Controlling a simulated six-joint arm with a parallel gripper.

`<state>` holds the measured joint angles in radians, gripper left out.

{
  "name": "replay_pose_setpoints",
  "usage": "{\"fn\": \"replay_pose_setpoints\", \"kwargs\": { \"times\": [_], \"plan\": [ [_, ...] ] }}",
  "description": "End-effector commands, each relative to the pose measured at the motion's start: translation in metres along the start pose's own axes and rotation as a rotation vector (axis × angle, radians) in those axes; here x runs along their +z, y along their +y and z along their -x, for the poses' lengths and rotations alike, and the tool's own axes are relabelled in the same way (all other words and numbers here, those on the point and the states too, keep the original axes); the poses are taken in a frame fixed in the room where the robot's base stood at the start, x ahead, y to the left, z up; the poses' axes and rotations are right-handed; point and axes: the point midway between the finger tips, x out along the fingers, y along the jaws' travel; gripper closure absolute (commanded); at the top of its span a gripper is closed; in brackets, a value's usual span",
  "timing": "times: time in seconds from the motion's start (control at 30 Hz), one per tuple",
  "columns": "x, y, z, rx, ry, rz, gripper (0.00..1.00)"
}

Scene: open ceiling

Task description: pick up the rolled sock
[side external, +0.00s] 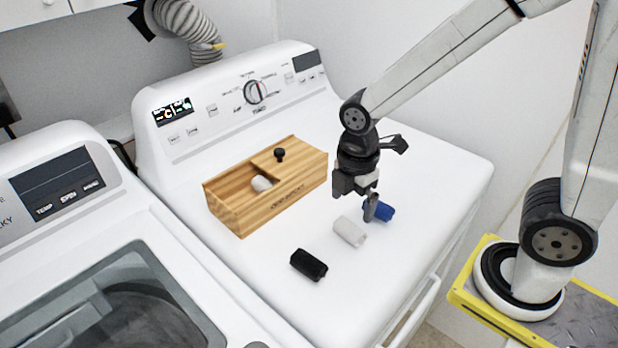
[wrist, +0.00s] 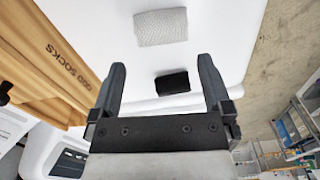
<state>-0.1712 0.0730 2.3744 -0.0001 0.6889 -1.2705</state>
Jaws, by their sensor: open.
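Three rolled socks lie in a row on the white dryer top: a black one (side external: 309,264) nearest the front, a white one (side external: 350,231) in the middle and a blue one (side external: 380,211) at the back right. My gripper (side external: 357,200) is open and empty above the white and blue socks, partly covering the blue one in the side view. In the wrist view, the white sock (wrist: 160,27) is beyond the open fingertips (wrist: 161,64) at the top, and the black sock (wrist: 172,83) shows between the fingers, farther away. The blue sock is not in the wrist view.
A wooden box (side external: 252,211) with a partly open, black-knobbed lid (side external: 296,157) stands left of the socks, a white rolled sock (side external: 262,184) inside. The dryer's control panel (side external: 235,98) rises behind. A washer (side external: 110,270) stands left. The dryer top (side external: 430,170) is clear at right.

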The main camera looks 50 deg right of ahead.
Motion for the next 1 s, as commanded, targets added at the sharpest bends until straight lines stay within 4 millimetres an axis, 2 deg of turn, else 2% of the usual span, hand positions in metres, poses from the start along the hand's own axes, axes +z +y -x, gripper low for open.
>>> {"fn": "replay_pose_setpoints", "kwargs": {
  "times": [0.27,0.63,1.0],
  "plan": [
    [-0.001,0.000,0.000,-0.006,-0.002,0.036,0.00],
    [-0.001,-0.001,-0.022,-0.007,-0.002,0.033,0.00],
    [-0.002,-0.001,-0.028,-0.006,-0.002,0.033,0.00]
  ]
}}
